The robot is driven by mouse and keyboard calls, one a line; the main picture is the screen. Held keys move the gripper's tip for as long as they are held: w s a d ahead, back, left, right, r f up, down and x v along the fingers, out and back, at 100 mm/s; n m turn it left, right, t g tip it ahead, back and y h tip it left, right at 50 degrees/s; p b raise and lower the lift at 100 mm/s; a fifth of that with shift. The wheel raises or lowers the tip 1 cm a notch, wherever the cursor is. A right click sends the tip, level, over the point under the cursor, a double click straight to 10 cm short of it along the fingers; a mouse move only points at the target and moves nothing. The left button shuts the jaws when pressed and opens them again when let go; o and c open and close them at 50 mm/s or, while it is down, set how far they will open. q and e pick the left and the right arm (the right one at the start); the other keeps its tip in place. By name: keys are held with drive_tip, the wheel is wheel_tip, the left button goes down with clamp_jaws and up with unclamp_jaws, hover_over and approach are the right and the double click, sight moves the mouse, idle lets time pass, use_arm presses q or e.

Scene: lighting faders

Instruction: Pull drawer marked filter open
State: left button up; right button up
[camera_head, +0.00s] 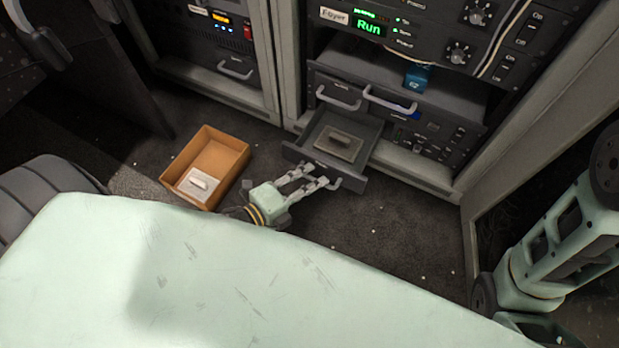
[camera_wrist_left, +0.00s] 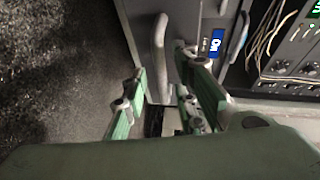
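A dark drawer (camera_head: 357,166) stands pulled out from the lower part of the rack in the head view. A grey plate with a small handle (camera_head: 339,144) lies in it. Its front has a light bar handle (camera_head: 335,184); its label is too small to read. My left gripper (camera_head: 316,174) is at that handle, its two fingers apart. In the left wrist view a pale bar handle (camera_wrist_left: 160,45) lies ahead of the left gripper (camera_wrist_left: 163,72), roughly between the spread fingers. I cannot tell whether they touch it. My right gripper is not in view.
An orange open box (camera_head: 228,146) holding a similar plate (camera_head: 198,184) stands on the floor left of the drawer. A blue block (camera_head: 416,79) rests on the shelf. The dark floor right of the drawer is free.

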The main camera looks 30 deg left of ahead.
use_arm(q)
drive_tip(key=v, duration=1.2)
idle(0.4)
drive_tip(key=shift+r, duration=0.15)
